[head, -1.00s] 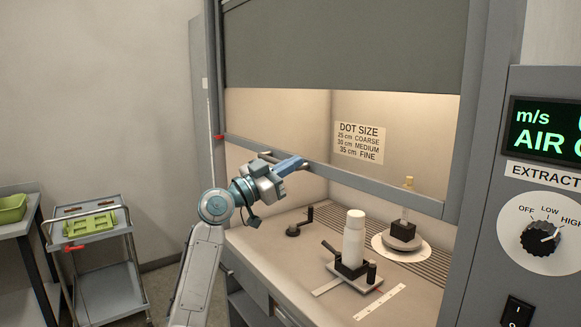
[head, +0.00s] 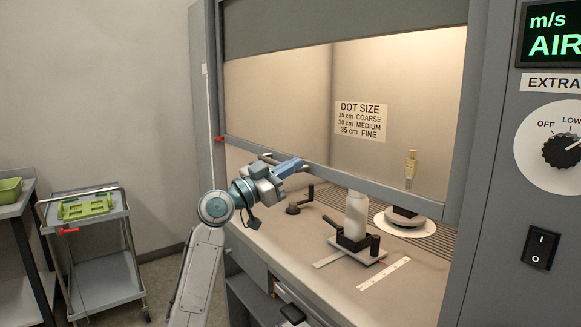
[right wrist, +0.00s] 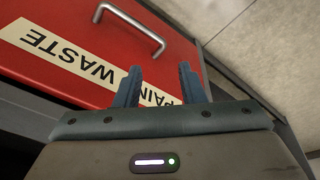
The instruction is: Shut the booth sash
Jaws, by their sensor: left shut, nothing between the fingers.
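The booth sash is a clear pane with a grey bottom rail (head: 395,197), partway down the opening in the head view. A gap stays open between the rail and the worktop. My left gripper (head: 298,163) is shut and empty, at the grey handle (head: 267,156) on the rail's left half. Its fingers overlap the handle; whether they touch it I cannot tell. My right gripper (right wrist: 160,85) is open and empty in the right wrist view, in front of a red front with a metal handle (right wrist: 135,28).
A white bottle (head: 356,218) on a black holder and a turntable (head: 402,219) stand inside the booth behind the rail. A trolley (head: 105,287) with a green tray (head: 86,206) stands left. The control panel (head: 546,205) is at right.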

